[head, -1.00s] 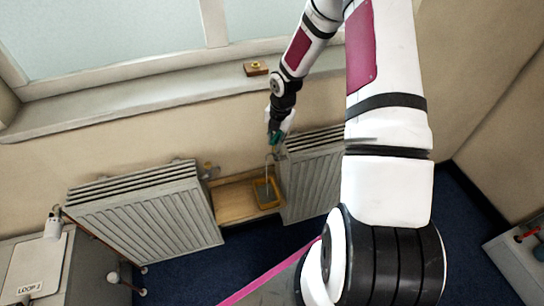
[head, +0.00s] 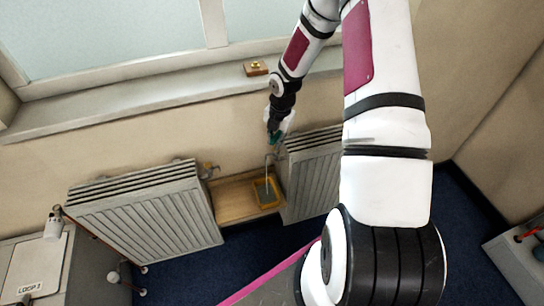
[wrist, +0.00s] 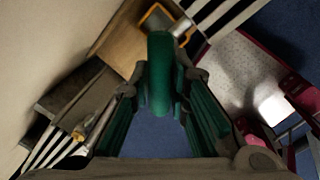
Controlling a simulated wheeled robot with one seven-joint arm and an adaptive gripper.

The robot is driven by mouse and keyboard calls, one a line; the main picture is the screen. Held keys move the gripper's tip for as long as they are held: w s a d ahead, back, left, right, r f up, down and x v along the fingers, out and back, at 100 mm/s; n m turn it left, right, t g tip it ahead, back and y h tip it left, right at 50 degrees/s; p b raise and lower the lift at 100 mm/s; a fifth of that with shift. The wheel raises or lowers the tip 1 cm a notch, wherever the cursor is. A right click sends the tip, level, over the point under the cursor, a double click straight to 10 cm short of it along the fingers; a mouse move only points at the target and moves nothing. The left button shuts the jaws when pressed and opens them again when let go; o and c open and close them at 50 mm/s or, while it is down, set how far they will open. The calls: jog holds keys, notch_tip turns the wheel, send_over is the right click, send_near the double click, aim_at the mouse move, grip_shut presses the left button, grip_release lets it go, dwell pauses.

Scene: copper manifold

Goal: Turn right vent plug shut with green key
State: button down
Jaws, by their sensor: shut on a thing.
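My gripper (head: 276,134) points down beside the upper left corner of the right radiator (head: 312,175). It is shut on the green key (wrist: 160,75), whose green handle stands between the fingers in the wrist view. A little green also shows at the fingertips in the head view. The right vent plug is hidden by the gripper and key, so I cannot tell whether the key sits on it. A thin pale line runs from below the gripper down to the yellow-rimmed tray (head: 278,203).
The tray stands on a wooden board (head: 232,203) between the right radiator and the left radiator (head: 150,215). A brass fitting (head: 209,168) is at the left radiator's upper right corner. A small wooden block (head: 256,69) with a brass piece sits on the windowsill.

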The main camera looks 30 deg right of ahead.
jog(key=shift+m, duration=0.7)
jog(key=shift+a+f+m, duration=0.15)
jog(key=shift+m, duration=0.95)
jog(key=shift+m, duration=0.5)
jog(key=shift+m+h, duration=0.3)
jog(key=shift+m, duration=0.4)
